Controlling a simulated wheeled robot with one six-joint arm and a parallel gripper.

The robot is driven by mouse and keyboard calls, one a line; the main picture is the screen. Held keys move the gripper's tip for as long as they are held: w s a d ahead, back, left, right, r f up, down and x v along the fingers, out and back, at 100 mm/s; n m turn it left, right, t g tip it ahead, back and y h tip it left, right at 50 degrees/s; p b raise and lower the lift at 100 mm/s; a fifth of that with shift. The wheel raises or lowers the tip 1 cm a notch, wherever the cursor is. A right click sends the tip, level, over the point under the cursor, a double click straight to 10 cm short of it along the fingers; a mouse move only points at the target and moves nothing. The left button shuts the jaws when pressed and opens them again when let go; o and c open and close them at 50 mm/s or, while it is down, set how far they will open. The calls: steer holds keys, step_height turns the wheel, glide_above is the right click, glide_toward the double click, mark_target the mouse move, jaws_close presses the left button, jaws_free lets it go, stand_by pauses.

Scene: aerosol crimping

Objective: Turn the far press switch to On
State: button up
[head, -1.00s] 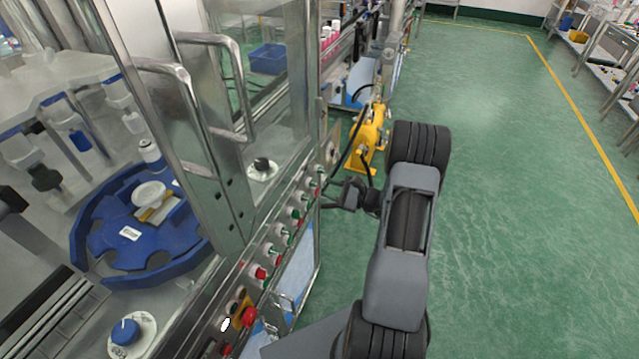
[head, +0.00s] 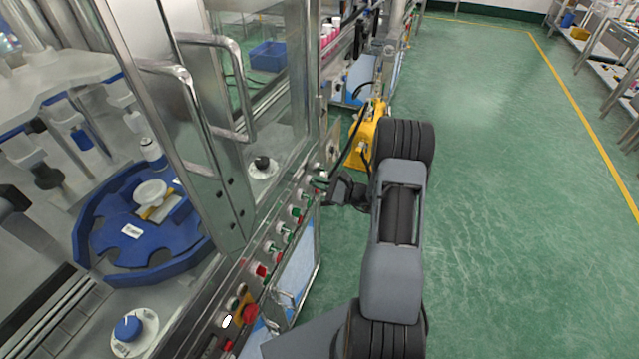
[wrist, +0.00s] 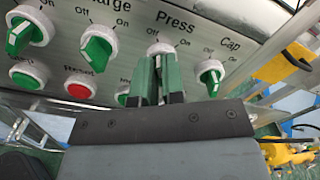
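In the wrist view the press switch (wrist: 160,48) has a white round collar under the label "Press", with Off and On marks. My gripper (wrist: 159,72) is right at this switch, its two narrow fingers one on each side of the switch's middle. The fingers hide most of the switch's knob, so its setting and any grip on it cannot be made out. In the head view my gripper (head: 331,189) is at the far end of the switch panel (head: 262,248), mostly side-on and small.
A green cap switch (wrist: 211,76) is close on the right of my gripper. Another green switch (wrist: 98,46) and a red reset button (wrist: 80,88) are on the left. A yellow machine (head: 366,135) stands beyond my gripper. The green floor on the right is clear.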

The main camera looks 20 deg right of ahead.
jaws_close()
steer(key=shift+m, duration=0.3)
steer(key=m+p, duration=0.1)
steer(key=m, duration=0.6)
steer(key=m+p, duration=0.1)
steer(key=m, duration=0.3)
steer(key=shift+w+d+p, duration=0.25)
steer(key=shift+p, duration=0.05)
steer(key=shift+m, duration=0.4)
steer(key=o, duration=0.5)
jaws_free()
steer(key=b+v, duration=0.2)
steer(key=v, duration=1.1)
steer(key=shift+s+d, duration=0.3)
